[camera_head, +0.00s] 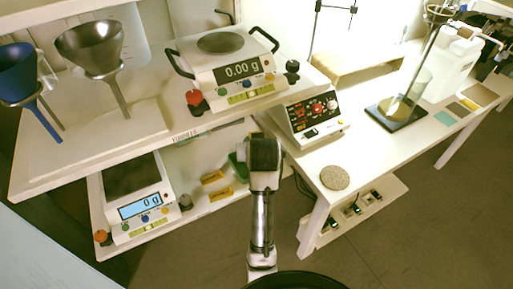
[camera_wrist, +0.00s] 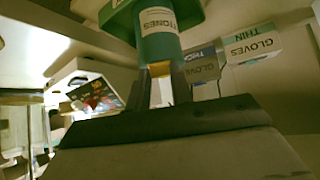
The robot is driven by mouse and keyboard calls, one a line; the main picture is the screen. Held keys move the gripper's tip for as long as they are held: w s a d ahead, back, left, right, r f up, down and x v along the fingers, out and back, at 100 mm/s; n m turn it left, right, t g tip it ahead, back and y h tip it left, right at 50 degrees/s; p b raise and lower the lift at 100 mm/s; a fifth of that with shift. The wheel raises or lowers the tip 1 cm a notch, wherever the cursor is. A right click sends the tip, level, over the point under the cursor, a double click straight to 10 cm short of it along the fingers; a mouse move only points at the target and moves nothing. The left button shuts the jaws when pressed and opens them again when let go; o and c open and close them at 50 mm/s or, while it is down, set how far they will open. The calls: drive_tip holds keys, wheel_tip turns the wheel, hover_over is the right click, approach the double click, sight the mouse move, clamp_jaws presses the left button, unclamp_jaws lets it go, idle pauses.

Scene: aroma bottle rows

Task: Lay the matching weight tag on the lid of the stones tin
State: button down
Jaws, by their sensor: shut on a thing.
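The stones tin (camera_wrist: 158,45) is green with a white label reading "TONES", at the top centre of the wrist view and cut by the frame edge. In the head view a green piece of it (camera_head: 237,167) shows left of my gripper, mostly hidden. My gripper (camera_wrist: 162,80) is shut on a small yellow tag (camera_wrist: 160,68), right at the tin's near end. I cannot tell whether the tag touches the tin; its writing is unreadable. Two more yellow tags (camera_head: 212,177) (camera_head: 220,194) lie on the lower shelf to the left.
Boxes of thin gloves (camera_wrist: 252,45) stand right of the tin in the wrist view. A shelf with a scale (camera_head: 225,70) overhangs the lower shelf. Another scale (camera_head: 140,205) stands left. A table (camera_head: 375,150) with a control box (camera_head: 310,118) is at the right.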

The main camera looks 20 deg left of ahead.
drive_tip(key=c, duration=1.2)
unclamp_jaws()
drive_tip(key=shift+f, duration=0.1)
drive_tip(key=shift+c, duration=0.2)
drive_tip(key=p+v, duration=0.9)
drive_tip(key=v, duration=0.3)
drive_tip(key=shift+p, duration=0.3)
